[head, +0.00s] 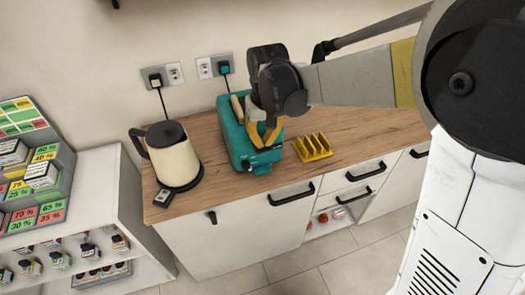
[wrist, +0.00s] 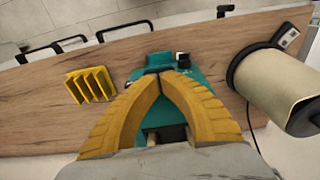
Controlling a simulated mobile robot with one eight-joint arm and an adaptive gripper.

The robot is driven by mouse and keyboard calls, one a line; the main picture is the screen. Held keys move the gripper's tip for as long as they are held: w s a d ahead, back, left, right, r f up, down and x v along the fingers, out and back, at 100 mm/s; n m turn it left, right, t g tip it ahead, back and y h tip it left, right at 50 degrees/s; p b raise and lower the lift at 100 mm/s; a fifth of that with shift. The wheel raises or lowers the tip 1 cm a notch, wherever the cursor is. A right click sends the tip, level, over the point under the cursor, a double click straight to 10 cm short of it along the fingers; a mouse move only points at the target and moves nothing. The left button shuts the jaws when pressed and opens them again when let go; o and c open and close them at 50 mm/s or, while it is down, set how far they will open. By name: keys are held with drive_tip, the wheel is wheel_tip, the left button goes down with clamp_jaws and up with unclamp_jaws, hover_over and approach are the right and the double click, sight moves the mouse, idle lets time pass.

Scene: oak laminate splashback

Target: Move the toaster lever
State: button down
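The teal toaster (head: 234,138) stands on the wooden counter, with a tan slice showing in its top slot. In the wrist view the toaster (wrist: 203,92) lies below my gripper, its dark slot partly behind the fingers. A small dark part (wrist: 183,59) shows at its front end; I cannot tell whether it is the lever or a knob. My gripper (head: 263,143) has yellow fingers over the toaster's front part. In the wrist view my gripper's (wrist: 161,73) fingertips come together with nothing clearly held between them. I cannot tell whether they touch the toaster.
A cream kettle (head: 174,158) stands left of the toaster, with a small dark-framed item (head: 164,197) at its foot. A yellow rack (head: 312,147) stands to the right. Cords run to wall sockets (head: 215,66). A shelf unit (head: 112,205) with small goods is at far left. Counter beyond the rack is clear.

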sight(263, 151)
drive_tip(key=shift+f, duration=0.3)
wheel_tip(263, 151, down, 6)
drive_tip(key=b, duration=0.4)
drive_tip(key=shift+r, duration=0.3)
drive_tip(key=s, duration=0.2)
drive_tip(key=s+r+p, duration=0.1)
drive_tip(key=shift+d, duration=0.4)
drive_tip(key=shift+w, duration=0.1)
wheel_tip(263, 151, up, 12)
drive_tip(key=s, duration=0.1)
drive_tip(key=shift+d, duration=0.15)
drive_tip(key=shift+s+d, duration=0.1)
drive_tip(key=shift+s, duration=0.05)
